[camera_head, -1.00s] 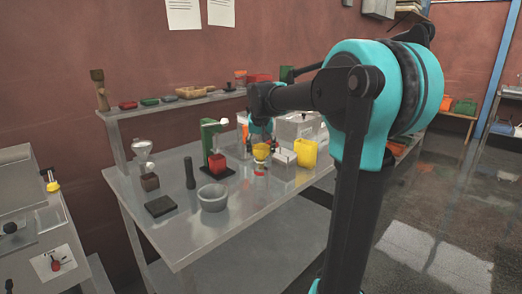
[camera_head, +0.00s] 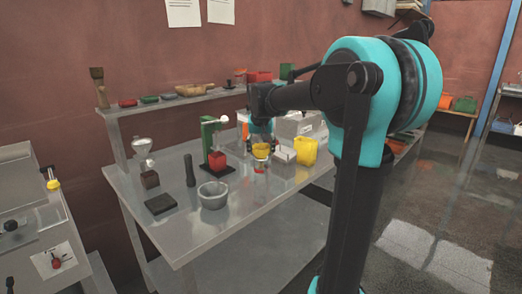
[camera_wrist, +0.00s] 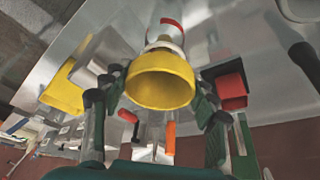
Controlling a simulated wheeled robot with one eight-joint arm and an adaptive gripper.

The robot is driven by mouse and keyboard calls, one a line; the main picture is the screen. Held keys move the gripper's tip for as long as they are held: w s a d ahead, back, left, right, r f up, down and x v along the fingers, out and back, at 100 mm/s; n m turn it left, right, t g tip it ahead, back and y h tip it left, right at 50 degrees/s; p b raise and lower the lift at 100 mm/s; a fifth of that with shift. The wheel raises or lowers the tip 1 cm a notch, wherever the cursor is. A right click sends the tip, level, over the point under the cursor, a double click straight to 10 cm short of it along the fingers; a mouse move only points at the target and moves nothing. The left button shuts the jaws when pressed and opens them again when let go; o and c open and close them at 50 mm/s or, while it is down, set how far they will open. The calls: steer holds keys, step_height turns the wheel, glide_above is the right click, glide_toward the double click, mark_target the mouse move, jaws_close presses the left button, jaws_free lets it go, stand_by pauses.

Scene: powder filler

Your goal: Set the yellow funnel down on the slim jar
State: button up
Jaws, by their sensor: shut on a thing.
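The yellow funnel (camera_wrist: 160,82) is held wide mouth toward the wrist camera, between the dark fingers of my gripper (camera_wrist: 160,92). In the head view the funnel (camera_head: 261,150) is a small yellow shape under my gripper (camera_head: 261,138), over the bench. My gripper is shut on the funnel. A slim pale jar with a red band (camera_wrist: 165,35) shows just beyond the funnel in the wrist view. In the head view the jar (camera_head: 259,167) is small and directly below the funnel. The spout is hidden, and I cannot tell whether it is in the jar or touches it.
A red block on a dark stand (camera_head: 216,159) is left of the jar. A yellow container (camera_head: 305,151) and a white box (camera_head: 283,154) stand to the right. A grey mortar (camera_head: 213,195) is nearer the front. The bench (camera_head: 235,225) is clear at the front.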

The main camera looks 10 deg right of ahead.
steer(key=o, duration=1.2)
steer(key=shift+r, duration=0.1)
steer(key=d+v, duration=0.1)
steer(key=v, duration=1)
steer(key=s+d+f, duration=0.1)
steer(key=s+f, duration=0.7)
steer(key=f, duration=0.3)
steer(key=s+d+f+n, duration=0.1)
steer(key=s+f, duration=0.8)
steer(key=f, duration=0.2)
steer(key=s+d+f+n, duration=0.1)
steer(key=s+f, duration=0.8)
steer(key=f, duration=0.2)
steer(key=shift+s+d+f+y, duration=0.1)
steer(key=shift+d+f+y, duration=0.25)
steer(key=shift+y, duration=0.05)
